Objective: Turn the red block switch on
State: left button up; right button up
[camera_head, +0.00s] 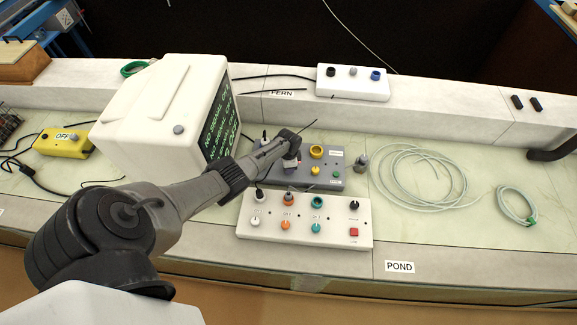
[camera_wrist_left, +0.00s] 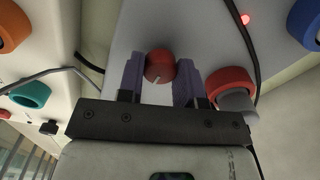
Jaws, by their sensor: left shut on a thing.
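The red knob (camera_wrist_left: 158,64), with a pale pointer line, sits between the two fingers of my left gripper (camera_wrist_left: 159,78) in the left wrist view. The gripper is shut on it. In the head view my left gripper (camera_head: 290,156) is over the grey switch box (camera_head: 326,182), and its arm and hand hide the knob. A red ring socket (camera_wrist_left: 231,81) with a grey plug (camera_wrist_left: 238,102) is beside the right finger. A small red light (camera_wrist_left: 245,19) glows near it. My right gripper is not in view.
A white box (camera_head: 345,229) with several knobs stands in front of the grey box. A white monitor (camera_head: 150,115) stands at its left. A loose grey plug (camera_head: 361,161) and coiled hose (camera_head: 420,204) lie to its right. Another white box (camera_head: 350,88) is on the ledge behind.

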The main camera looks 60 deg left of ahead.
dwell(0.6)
pick_arm(q)
jog(key=o, duration=0.9)
jog(key=shift+o, duration=0.2)
notch_tip(320, 180, up, 14)
jog(key=p, duration=0.3)
jog(key=shift+p, duration=0.4)
jog(key=shift+f, duration=0.1)
